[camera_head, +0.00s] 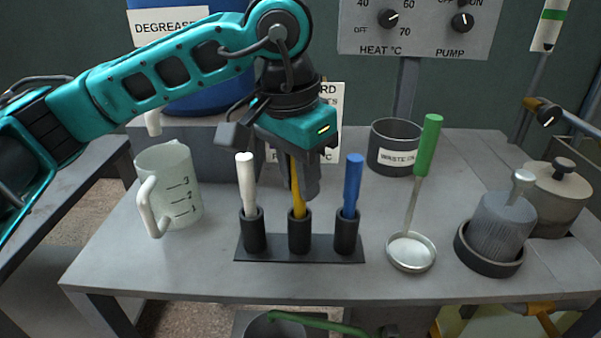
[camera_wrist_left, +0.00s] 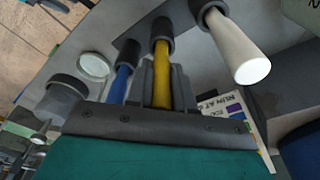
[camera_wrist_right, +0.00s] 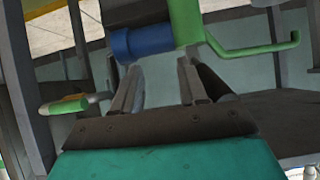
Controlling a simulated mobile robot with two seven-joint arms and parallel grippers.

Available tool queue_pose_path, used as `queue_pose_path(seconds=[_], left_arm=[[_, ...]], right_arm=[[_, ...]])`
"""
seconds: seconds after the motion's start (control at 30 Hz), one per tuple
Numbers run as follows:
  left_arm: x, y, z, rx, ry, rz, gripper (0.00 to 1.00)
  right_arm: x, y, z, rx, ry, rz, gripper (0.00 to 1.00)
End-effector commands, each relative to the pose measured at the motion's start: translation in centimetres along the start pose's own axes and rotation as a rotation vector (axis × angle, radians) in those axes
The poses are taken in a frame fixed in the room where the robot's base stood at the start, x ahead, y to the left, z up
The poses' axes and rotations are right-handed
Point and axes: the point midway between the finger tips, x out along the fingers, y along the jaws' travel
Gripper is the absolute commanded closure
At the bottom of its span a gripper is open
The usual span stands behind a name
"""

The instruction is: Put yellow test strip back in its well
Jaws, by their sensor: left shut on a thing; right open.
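The yellow test strip (camera_head: 297,200) stands at the middle dark well (camera_head: 300,236) of a three-well rack (camera_head: 275,256). Its lower end appears inside the well's mouth; how deep it sits is hidden. It leans slightly. My left gripper (camera_head: 303,188) is above the middle well, shut on the strip's upper part. The left wrist view shows the strip (camera_wrist_left: 162,80) between the fingers, running to the well. A white strip (camera_head: 246,185) stands in the left well and a blue strip (camera_head: 352,185) in the right well. My right gripper (camera_wrist_right: 160,88) is open and empty, outside the head view.
A measuring jug (camera_head: 170,190) stands left of the rack. A green-handled ladle (camera_head: 425,150) rests to the right, with a grey ribbed piece in a dark dish (camera_head: 490,262) beyond. A waste oil can (camera_head: 395,140) stands behind. Green and blue parts (camera_wrist_right: 185,25) show near my right gripper.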

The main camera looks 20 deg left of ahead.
Motion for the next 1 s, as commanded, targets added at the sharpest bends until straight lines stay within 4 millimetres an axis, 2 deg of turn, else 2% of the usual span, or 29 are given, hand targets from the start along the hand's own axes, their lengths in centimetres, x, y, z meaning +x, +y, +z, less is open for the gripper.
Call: queue_pose_path(seconds=[0.23,0.27,0.53,0.83,1.0], left_arm=[[0.7,0.0,0.1,0.000,0.000,0.000,1.00],[0.6,0.0,0.1,0.000,0.000,0.000,0.75],[0.5,0.0,0.1,0.000,0.000,0.000,0.49],[0.3,0.0,0.1,0.000,0.001,-0.001,0.48],[-1.9,0.0,0.0,0.000,0.004,0.000,0.48]], right_arm=[[0.3,0.0,0.6,0.001,-0.002,-0.002,0.58],[0.3,0.0,0.5,0.001,-0.003,-0.002,0.58],[0.2,-0.1,0.4,0.000,-0.002,-0.002,0.58],[0.2,-0.1,0.3,0.000,0.001,-0.003,0.58],[0.0,-0.1,-0.1,0.000,0.001,-0.003,0.58]])
